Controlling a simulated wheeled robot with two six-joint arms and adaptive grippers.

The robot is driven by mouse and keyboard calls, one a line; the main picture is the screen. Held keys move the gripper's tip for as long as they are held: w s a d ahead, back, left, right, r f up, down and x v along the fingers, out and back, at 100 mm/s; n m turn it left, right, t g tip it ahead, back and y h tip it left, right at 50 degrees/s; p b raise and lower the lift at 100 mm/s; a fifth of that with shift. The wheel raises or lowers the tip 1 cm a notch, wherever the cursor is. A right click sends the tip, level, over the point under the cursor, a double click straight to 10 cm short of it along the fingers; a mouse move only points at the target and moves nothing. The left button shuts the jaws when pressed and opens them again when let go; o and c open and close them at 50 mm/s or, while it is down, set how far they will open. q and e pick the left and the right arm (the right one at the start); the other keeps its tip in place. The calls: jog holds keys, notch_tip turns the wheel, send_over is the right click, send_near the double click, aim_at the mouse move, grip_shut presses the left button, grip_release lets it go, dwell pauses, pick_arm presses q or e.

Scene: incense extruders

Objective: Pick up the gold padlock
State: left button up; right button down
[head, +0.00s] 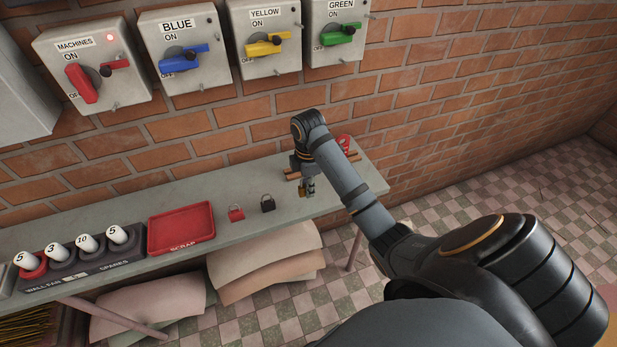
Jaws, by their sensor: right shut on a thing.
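The gold padlock (302,191) is small and shows at the right part of the grey shelf, at the fingertips of my right gripper (308,187). My right gripper points down and is shut on the padlock. The fingers partly hide it, and I cannot tell whether it still touches the shelf. A red padlock (236,213) and a black padlock (268,203) stand on the shelf to the left of the gripper. My left gripper is not in view.
A red scrap tray (181,229) and a dark spares rack (85,262) with several numbered white pieces lie further left on the shelf (285,177). Switch boxes (187,47) hang on the brick wall above.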

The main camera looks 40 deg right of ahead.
pick_arm(q)
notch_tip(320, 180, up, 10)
jog(key=p, duration=0.7)
jog(key=shift+p, duration=0.3)
pick_arm(e)
jog(key=s+a+r, duration=0.6)
jog(key=s, duration=0.2)
jog(key=shift+s+a+r, duration=0.2)
jog(key=shift+s+a, duration=0.15)
jog(key=shift+s, duration=0.05)
jog(key=w+d+f+b, duration=0.2)
jog(key=w+f+b, duration=0.1)
jog(key=b, duration=0.1)
jog(key=w+d+f+b, duration=0.3)
jog(key=b, duration=0.2)
jog(key=w+d+f+b, duration=0.2)
jog(key=w+f+b, duration=0.1)
jog(key=w+b, duration=0.1)
jog(key=shift+w+d+f+b, duration=0.1)
jog(key=shift+d+b, duration=0.25)
jog(key=shift+b, duration=0.05)
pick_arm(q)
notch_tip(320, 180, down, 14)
pick_arm(e)
jog(key=shift+w+d, duration=0.2)
